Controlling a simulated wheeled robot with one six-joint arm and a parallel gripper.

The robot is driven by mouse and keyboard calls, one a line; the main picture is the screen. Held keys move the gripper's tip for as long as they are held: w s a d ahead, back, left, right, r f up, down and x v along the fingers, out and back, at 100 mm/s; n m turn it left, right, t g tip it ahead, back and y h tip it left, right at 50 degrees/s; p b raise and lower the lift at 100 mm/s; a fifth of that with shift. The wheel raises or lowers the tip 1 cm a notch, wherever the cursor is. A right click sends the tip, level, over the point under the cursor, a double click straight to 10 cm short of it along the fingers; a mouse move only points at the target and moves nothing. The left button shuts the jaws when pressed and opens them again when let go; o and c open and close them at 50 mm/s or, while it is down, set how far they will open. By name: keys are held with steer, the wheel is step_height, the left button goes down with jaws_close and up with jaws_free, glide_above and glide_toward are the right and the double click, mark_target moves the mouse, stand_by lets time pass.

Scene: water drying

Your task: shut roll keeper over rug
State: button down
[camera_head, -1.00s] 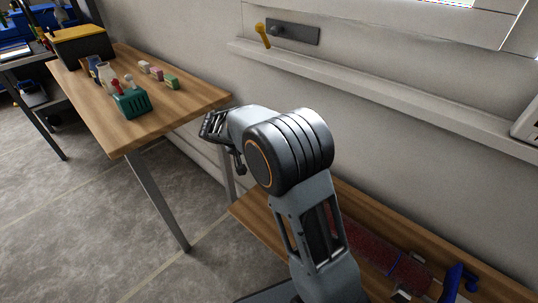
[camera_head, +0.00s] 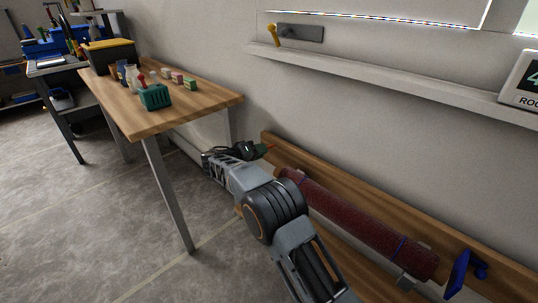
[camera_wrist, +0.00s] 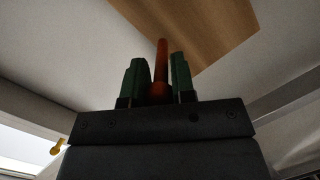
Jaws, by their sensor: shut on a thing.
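The rug (camera_head: 355,220) is a dark red roll lying along the wooden bench against the wall in the head view. A thin blue band (camera_head: 398,247) crosses it near its right end. My gripper (camera_head: 264,149) is beyond the rug's far left end, its green fingers low by the wall. In the wrist view my gripper (camera_wrist: 160,76) is shut on an orange-red handle (camera_wrist: 161,57), which stands between the two green fingers. The handle's tip (camera_head: 270,146) just shows in the head view. I cannot tell whether this handle belongs to the roll keeper; its base is hidden.
A blue lever-like part (camera_head: 459,272) stands at the bench's right end. A wall ledge (camera_head: 380,87) runs above the bench. The floor at left is open.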

steer(key=shift+f, duration=0.1)
stand_by(0.4)
steer(key=c, duration=0.9)
jaws_free()
steer(key=shift+c, duration=0.2)
steer(key=shift+s+a+r, duration=0.25)
steer(key=shift+s+a, duration=0.05)
steer(key=shift+a, duration=0.15)
steer(key=p+v, duration=0.4)
steer(key=v, duration=0.8)
steer(key=shift+s+a, duration=0.25)
steer(key=shift+a, duration=0.05)
steer(key=shift+f, duration=0.1)
